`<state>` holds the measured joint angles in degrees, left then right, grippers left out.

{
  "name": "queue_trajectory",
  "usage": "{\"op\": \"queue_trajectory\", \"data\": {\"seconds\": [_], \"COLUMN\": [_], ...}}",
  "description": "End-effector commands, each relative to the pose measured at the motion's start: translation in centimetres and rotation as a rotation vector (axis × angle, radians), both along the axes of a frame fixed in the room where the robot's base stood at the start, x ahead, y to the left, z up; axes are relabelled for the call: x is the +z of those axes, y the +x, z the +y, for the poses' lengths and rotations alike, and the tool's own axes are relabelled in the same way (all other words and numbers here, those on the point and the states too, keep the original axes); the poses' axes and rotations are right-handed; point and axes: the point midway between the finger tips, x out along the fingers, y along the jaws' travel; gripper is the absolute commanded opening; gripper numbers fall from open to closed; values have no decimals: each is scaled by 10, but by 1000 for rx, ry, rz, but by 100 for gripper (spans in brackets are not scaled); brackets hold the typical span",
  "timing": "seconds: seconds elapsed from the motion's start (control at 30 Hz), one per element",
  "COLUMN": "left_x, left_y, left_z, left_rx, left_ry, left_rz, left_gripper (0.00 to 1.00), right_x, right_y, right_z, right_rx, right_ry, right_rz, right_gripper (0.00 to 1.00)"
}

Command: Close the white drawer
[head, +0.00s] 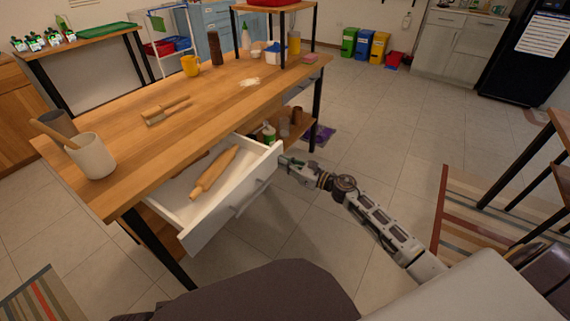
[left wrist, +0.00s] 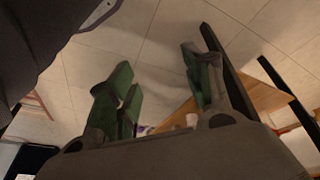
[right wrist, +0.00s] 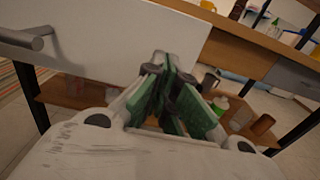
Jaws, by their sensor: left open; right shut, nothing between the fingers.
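The white drawer (head: 232,213) is pulled out from the wooden table, and a rolling pin (head: 214,171) lies inside it. A grey bar handle (head: 252,197) is on its front. My right gripper (head: 284,161) is shut and empty, at the right end of the drawer front. In the right wrist view the shut fingers (right wrist: 165,75) are in front of the white drawer panel (right wrist: 115,45), with the handle (right wrist: 25,38) to the left; I cannot tell whether they touch it. My left gripper (left wrist: 160,90) is open and empty in the left wrist view, and is not seen in the head view.
The wooden table (head: 200,100) bears a beige cup (head: 92,157), a yellow mug (head: 190,66) and other items. A lower shelf (head: 302,128) holds bottles and jars to the right of the drawer. Tiled floor is clear in front; a striped rug (head: 480,215) lies at right.

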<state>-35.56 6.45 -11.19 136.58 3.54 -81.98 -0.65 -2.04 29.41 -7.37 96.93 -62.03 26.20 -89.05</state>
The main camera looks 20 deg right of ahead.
Motion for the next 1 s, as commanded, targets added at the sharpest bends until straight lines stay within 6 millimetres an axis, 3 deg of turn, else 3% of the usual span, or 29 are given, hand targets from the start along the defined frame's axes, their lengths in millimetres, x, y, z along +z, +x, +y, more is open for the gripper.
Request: {"op": "queue_trajectory", "data": {"seconds": [0.57,1.0], "left_x": [-5,2], "left_y": [-2,0], "left_z": [0,-5], "left_rx": [0,-3], "left_ry": [1,-25], "left_rz": [10,-31], "left_gripper": [51,51], "right_x": [0,0], "right_y": [8,51], "right_z": [7,37], "right_rx": [1,0], "right_ry": [0,0], "right_rz": [0,-3], "right_gripper": [0,0]}}
